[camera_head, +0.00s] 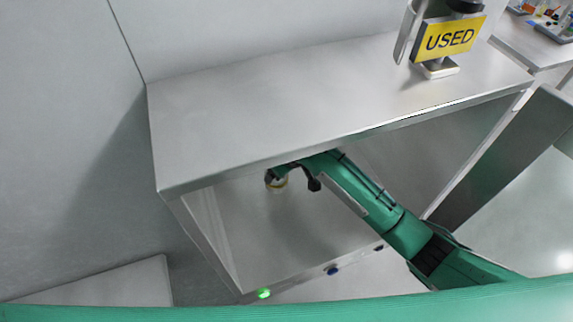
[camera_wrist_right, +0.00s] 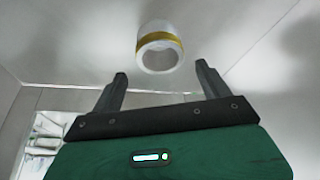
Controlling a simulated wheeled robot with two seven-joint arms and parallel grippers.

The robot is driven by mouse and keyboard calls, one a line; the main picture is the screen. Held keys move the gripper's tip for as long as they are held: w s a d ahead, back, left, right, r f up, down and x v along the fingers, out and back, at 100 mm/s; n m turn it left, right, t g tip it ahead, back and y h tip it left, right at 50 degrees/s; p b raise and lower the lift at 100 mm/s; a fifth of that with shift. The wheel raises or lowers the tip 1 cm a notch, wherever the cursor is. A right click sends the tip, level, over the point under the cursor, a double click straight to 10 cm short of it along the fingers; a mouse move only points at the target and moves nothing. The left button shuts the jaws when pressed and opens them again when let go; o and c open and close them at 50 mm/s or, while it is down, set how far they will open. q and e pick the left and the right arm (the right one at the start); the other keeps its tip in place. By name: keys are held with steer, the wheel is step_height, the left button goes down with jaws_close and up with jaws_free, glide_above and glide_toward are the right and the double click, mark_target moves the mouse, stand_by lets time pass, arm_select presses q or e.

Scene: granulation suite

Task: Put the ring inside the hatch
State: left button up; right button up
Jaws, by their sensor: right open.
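The hatch (camera_head: 215,235) is a steel box with its front open, below a flat steel top. My right arm reaches into it from the right. The ring (camera_wrist_right: 158,40), white with a yellow band, is inside the hatch, just beyond my right gripper (camera_wrist_right: 162,72). Its fingers are open and apart from the ring, with nothing between them. In the head view a small part of the ring (camera_head: 277,185) shows beside the dark end of my right gripper, which is partly hidden under the top's front edge. My left gripper is out of view.
The steel top (camera_head: 300,95) is bare except for a yellow USED sign (camera_head: 450,36) on a stand at its right. A grey door-like panel (camera_head: 515,150) stands open at the right. A green light (camera_head: 264,293) glows on the hatch's lower front edge.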

steer(key=v, duration=0.5)
steer(key=shift+b, duration=0.35)
